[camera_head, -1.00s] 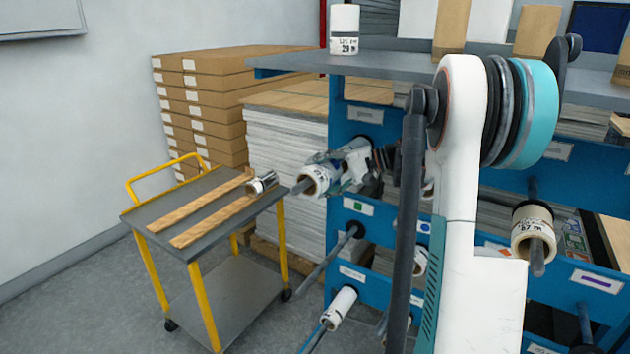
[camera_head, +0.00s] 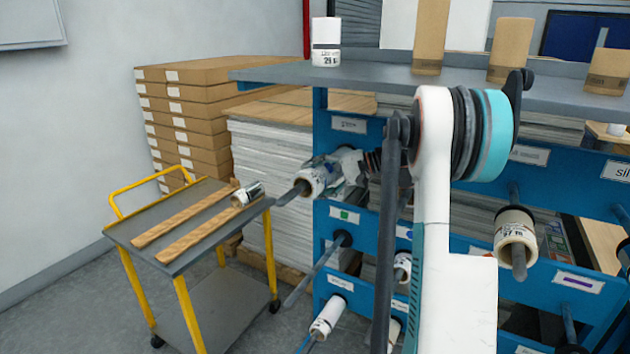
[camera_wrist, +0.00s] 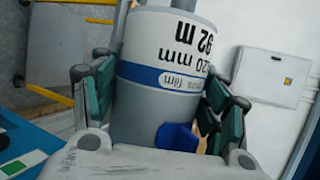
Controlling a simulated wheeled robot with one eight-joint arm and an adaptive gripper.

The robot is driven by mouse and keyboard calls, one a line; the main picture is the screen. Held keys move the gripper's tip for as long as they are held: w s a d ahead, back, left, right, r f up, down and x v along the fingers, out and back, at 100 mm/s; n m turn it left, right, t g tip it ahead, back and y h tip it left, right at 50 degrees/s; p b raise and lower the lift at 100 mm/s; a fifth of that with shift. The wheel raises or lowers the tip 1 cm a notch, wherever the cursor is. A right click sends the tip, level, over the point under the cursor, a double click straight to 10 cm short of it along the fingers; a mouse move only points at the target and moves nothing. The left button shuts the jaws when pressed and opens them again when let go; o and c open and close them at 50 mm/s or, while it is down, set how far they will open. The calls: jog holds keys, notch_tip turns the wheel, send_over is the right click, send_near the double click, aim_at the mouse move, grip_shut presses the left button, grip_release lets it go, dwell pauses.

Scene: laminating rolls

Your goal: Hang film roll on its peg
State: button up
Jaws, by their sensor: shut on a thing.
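The film roll (camera_head: 309,183), white with a brown core, is around a grey peg (camera_head: 288,196) on the upper left of the blue rack. The peg's end sticks out through the core toward the trolley. My gripper (camera_head: 338,172) is shut on the roll from the rack side. In the wrist view, the roll (camera_wrist: 165,45) sits between my green-padded fingers (camera_wrist: 160,90), with a blue band and upside-down print reading "92 m" and "20 mm". The peg's base is hidden behind my gripper.
A yellow-framed trolley (camera_head: 190,250) with two wooden strips and a small roll (camera_head: 247,194) stands left. A bare peg (camera_head: 318,268) and a lower white roll (camera_head: 328,316) jut out below. Another roll (camera_head: 515,235) hangs right. Stacked boxes (camera_head: 190,110) stand behind.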

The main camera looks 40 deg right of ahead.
jog(key=o, duration=1.4)
jog(key=v, duration=0.7)
jog(key=shift+s+d+r, duration=0.1)
jog(key=shift+s+d, duration=0.05)
